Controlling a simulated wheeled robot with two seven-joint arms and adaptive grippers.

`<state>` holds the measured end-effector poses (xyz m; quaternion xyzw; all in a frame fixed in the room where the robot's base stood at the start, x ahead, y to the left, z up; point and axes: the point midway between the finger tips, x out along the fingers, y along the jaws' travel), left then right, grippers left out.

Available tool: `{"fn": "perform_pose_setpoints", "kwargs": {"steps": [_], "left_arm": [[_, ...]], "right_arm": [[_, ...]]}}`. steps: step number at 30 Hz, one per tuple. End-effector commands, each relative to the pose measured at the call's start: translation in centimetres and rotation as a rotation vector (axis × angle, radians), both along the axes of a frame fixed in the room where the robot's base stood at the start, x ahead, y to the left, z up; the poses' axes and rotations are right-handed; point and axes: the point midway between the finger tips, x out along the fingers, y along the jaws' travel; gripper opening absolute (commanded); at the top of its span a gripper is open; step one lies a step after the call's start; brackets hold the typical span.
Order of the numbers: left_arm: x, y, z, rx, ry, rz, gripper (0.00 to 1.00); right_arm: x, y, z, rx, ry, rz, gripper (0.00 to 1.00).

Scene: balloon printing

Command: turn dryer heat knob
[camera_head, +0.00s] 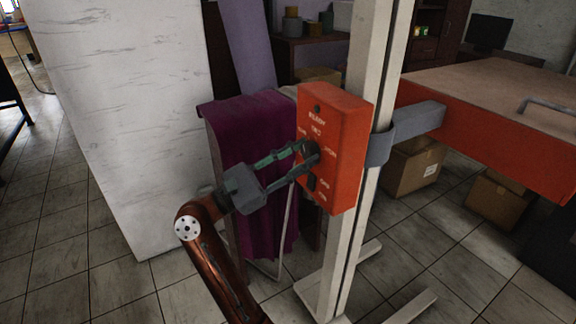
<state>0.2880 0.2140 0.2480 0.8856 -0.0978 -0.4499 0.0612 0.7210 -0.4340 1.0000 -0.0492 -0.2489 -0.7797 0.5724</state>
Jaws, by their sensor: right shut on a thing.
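The dryer's control box (346,130) is orange-red with white lettering and is fixed to a pale upright post. A dark round knob (311,151) sits on its front face, partly hidden by my fingers. My right gripper (308,157) reaches in from below and is shut on this knob, with one finger above it and one below. A smaller dark control (311,183) sits lower on the same face. The knob's exact pointer angle is too small to tell. My left gripper is not in view.
The pale post (348,240) stands on feet on the tiled floor. A grey bracket (408,130) joins it to an orange dryer table (480,120) at right. Purple cloth (238,125) hangs close behind my gripper. A white panel (125,120) stands at left. Cardboard boxes (412,172) sit under the table.

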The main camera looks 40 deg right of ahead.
Motion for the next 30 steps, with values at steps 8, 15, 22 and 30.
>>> {"fn": "perform_pose_setpoints", "kwargs": {"steps": [8,15,22,30], "left_arm": [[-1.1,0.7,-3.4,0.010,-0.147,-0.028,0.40],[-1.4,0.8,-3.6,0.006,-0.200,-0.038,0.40],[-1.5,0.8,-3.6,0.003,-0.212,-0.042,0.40],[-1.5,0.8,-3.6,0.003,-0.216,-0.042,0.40]], "right_arm": [[0.4,0.0,-0.5,-0.054,-0.224,0.000,0.05],[0.3,0.0,0.0,-0.087,-0.371,0.001,0.05],[0.3,0.0,0.1,-0.106,-0.446,0.002,0.05],[0.2,0.0,0.1,-0.111,-0.473,0.002,0.05]]}}
